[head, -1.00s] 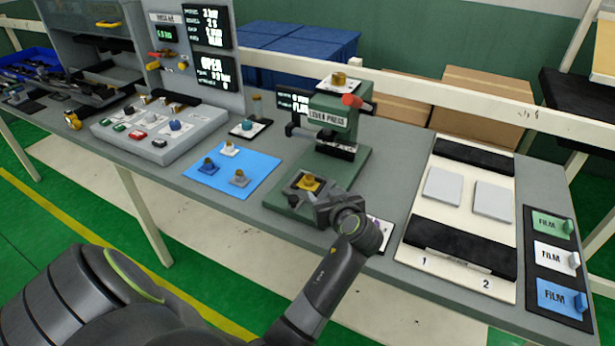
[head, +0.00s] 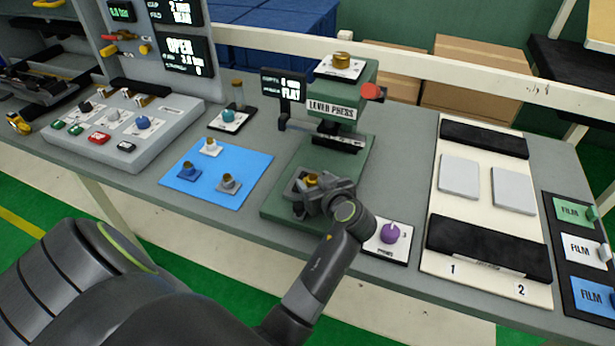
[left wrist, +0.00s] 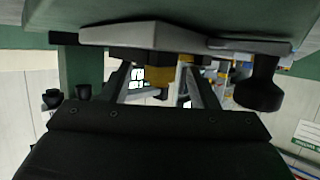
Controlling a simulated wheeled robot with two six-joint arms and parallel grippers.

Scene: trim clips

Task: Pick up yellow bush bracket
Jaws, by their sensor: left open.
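The yellow bush bracket (head: 312,180) sits in the nest on the green base of the lever press (head: 333,112). It is partly hidden by my left gripper (head: 308,193), which comes in low from the front right. In the left wrist view, a yellow part (left wrist: 160,65) shows between the two spread fingers of the left gripper (left wrist: 158,88), beneath a grey plate-like piece at the top. The fingers are open; I cannot tell whether they touch it. My right gripper is not in view.
A blue mat (head: 248,190) left of the press holds white, blue and grey bush brackets. A purple knob (head: 389,233) stands close right of my gripper. A white board (head: 431,205) with two grey pads and a film rack (head: 575,212) lie further right.

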